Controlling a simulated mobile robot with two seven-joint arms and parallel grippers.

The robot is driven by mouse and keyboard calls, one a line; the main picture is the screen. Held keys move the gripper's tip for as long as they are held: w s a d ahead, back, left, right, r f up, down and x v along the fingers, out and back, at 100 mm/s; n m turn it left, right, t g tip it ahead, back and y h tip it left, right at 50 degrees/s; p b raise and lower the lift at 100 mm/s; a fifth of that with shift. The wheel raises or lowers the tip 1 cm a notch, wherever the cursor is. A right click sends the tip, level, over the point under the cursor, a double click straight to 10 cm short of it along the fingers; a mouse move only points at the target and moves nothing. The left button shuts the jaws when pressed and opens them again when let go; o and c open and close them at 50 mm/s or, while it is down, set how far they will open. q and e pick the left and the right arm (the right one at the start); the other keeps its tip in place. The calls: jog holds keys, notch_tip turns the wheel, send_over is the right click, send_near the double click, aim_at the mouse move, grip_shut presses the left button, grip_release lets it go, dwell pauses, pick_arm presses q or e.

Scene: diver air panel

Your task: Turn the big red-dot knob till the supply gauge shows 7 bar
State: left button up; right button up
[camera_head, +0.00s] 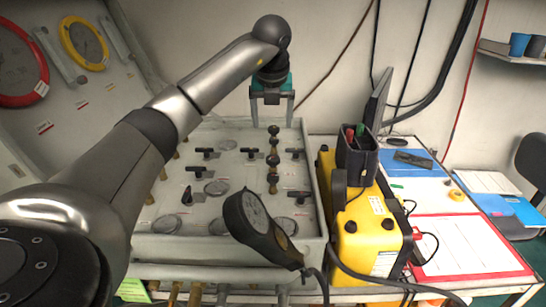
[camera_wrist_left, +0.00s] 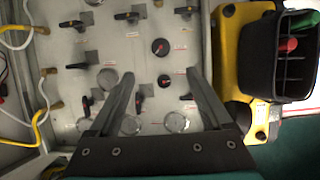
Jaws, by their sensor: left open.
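The panel (camera_head: 232,140) carries several round dials and black knobs. In the left wrist view, a large round black knob with a red mark (camera_wrist_left: 160,47) sits upper centre, with a smaller similar knob (camera_wrist_left: 163,80) below it. My left gripper (camera_head: 272,112) is open over the far part of the panel. In the left wrist view its spread fingers (camera_wrist_left: 160,76) point toward the knobs, with nothing held between them. Dials such as one near the lower middle (camera_wrist_left: 176,123) are too small to read; I cannot tell which is the supply gauge. My right gripper is not in view.
A yellow case (camera_head: 365,225) with a black tool holder (camera_head: 357,155) stands right of the panel. A dark round dial-like device (camera_head: 250,212) stands over the panel's front. Yellow and white hoses (camera_wrist_left: 42,118) lie left. A red-edged sheet (camera_head: 465,248) lies on the right table.

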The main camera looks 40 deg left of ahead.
pick_arm(q)
send_near(272, 158)
jog(key=x, duration=0.7)
jog(key=shift+w+d, duration=0.1)
jog(key=shift+w+f, duration=0.2)
jog(key=shift+f, duration=0.4)
jog(key=shift+a+f, duration=0.15)
jog(key=shift+a, duration=0.1)
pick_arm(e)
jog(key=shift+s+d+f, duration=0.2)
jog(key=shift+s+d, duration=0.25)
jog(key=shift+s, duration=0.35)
pick_arm(q)
jog(key=shift+c, duration=0.3)
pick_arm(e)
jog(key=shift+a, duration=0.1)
pick_arm(q)
grip_shut()
jog(key=shift+a+m+h, duration=0.1)
jog(key=shift+m+h, duration=0.2)
jog(key=shift+m, duration=0.3)
jog(key=shift+m+t+h, duration=0.5)
jog(key=shift+m, duration=1.2)
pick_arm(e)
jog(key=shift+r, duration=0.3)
